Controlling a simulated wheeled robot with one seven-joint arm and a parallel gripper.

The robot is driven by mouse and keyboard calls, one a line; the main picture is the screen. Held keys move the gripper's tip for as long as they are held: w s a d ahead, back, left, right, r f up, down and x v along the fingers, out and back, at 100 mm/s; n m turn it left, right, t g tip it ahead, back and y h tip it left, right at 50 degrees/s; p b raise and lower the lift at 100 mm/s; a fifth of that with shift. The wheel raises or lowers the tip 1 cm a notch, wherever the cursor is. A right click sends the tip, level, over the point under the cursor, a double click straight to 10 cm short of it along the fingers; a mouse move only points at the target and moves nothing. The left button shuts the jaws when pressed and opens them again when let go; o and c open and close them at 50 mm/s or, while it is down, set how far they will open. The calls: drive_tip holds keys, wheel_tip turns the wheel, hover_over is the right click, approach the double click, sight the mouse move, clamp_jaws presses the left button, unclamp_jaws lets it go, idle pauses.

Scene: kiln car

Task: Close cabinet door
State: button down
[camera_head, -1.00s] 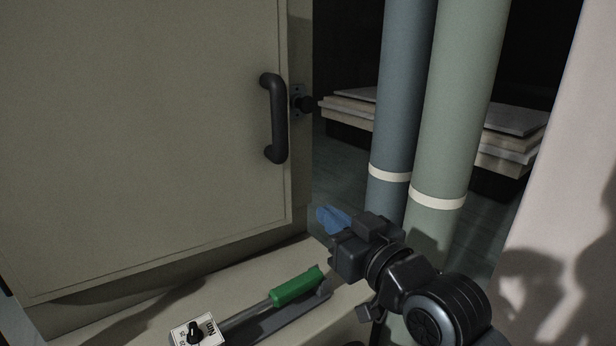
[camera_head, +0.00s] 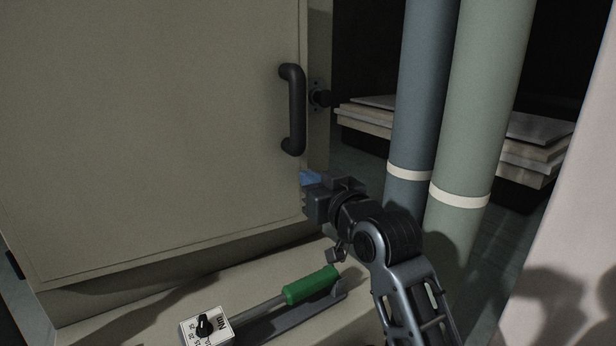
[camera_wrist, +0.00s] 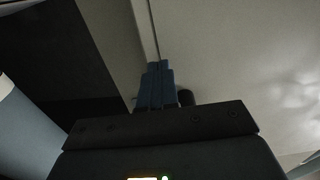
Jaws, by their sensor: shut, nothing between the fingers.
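The beige cabinet door (camera_head: 160,120) fills the left of the head view and looks shut or nearly so; I cannot tell whether a small gap remains. Its black handle (camera_head: 296,110) stands upright near the door's right edge. My gripper (camera_head: 308,178), with blue fingertips, is shut and empty just below the handle, at the door's right edge. Whether it touches the door is unclear. In the wrist view the blue fingers (camera_wrist: 155,87) lie together over the door's edge line, with the pale door panel (camera_wrist: 220,50) to their right.
A dark round fitting (camera_head: 320,98) sits on the frame beside the handle. A blue pipe (camera_head: 415,100) and a green pipe (camera_head: 475,110) stand at right, with stacked slabs (camera_head: 365,115) behind.

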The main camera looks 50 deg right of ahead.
sight(297, 171)
drive_tip(key=shift+w+d, duration=0.2)
drive_tip(key=shift+w, duration=0.4)
drive_tip(key=x, duration=0.4)
drive_tip(key=shift+w+d, duration=0.15)
drive_tip(key=shift+w, duration=0.2)
drive_tip(key=shift+s, duration=0.1)
